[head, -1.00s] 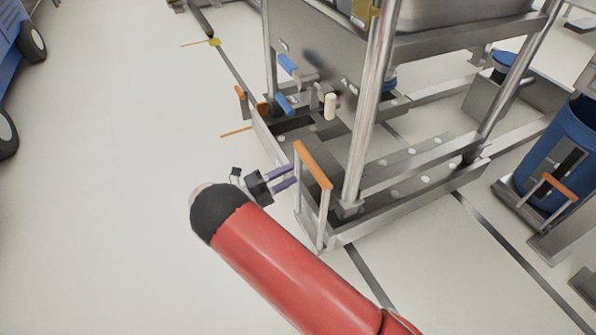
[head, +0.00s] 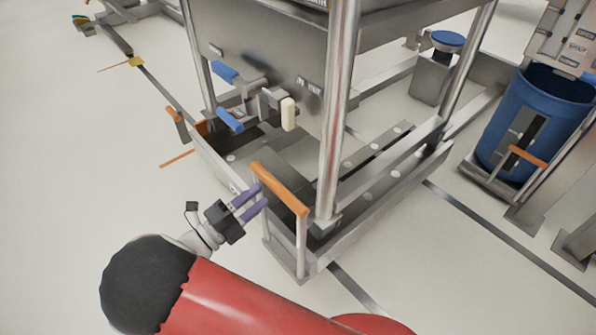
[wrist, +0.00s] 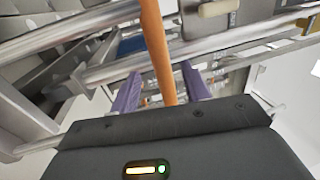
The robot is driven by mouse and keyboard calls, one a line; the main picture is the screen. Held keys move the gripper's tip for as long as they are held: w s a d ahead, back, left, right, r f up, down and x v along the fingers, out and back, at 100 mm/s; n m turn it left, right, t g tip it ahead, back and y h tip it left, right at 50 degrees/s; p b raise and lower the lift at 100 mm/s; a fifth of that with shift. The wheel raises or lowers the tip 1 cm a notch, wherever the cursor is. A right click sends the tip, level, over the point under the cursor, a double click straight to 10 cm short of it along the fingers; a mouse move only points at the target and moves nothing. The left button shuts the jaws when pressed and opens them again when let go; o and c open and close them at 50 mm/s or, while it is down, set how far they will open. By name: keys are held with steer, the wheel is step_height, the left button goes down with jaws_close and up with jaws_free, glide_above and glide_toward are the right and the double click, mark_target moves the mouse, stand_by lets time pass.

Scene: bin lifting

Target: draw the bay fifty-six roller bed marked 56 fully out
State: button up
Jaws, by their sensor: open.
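The roller bed (head: 375,187) is a low grey metal frame with pale rollers on the floor under a metal hopper stand. I cannot read a 56 on it. An orange handle bar (head: 280,190) stands on metal posts at its front end. My gripper (head: 254,200) is at the left end of this bar, with its purple fingers pointing toward it. In the wrist view the orange bar (wrist: 158,50) runs between the two open fingers (wrist: 160,88). I cannot tell whether either finger touches it.
A second orange handle (head: 174,115) is farther back on the left. Blue-handled valves (head: 228,118) and a steel leg (head: 338,110) stand above the bed. A blue drum (head: 530,120) is at right. The floor (head: 80,190) at left is clear.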

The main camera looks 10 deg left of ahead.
steer(key=x, duration=0.8)
steer(key=shift+b, duration=0.35)
steer(key=shift+s+d+r, duration=0.1)
steer(key=shift+c, duration=0.5)
jaws_close()
